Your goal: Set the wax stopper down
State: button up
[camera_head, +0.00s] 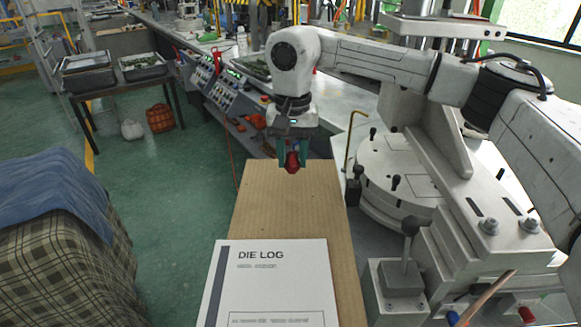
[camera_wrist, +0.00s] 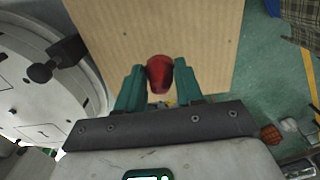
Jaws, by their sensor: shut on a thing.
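The wax stopper is a small dark red piece (camera_head: 292,162) held at the end of my gripper in the head view. It also shows in the wrist view (camera_wrist: 159,74), between the two green fingers. My gripper (camera_head: 291,152) is shut on the stopper and points down over the far end of the tan board (camera_head: 285,204). In the wrist view my gripper (camera_wrist: 160,80) has a finger on each side of the stopper, with the board (camera_wrist: 200,35) behind it. I cannot tell the exact height of the stopper above the board.
A white "DIE LOG" sheet (camera_head: 270,285) covers the board's near part. The grey machine with a round plate (camera_head: 385,165) and a knobbed lever (camera_head: 410,228) stands to the right. A bench with control panels (camera_head: 225,90) lies beyond. A covered chair (camera_head: 65,230) is at left.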

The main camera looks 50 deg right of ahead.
aim_at(290, 168)
jog(key=shift+w+f, duration=0.3)
jog(key=shift+f, duration=1.6)
jog(key=shift+f, duration=0.15)
jog(key=o, duration=1)
notch_tip(290, 168, up, 12)
jog(key=shift+r, duration=0.15)
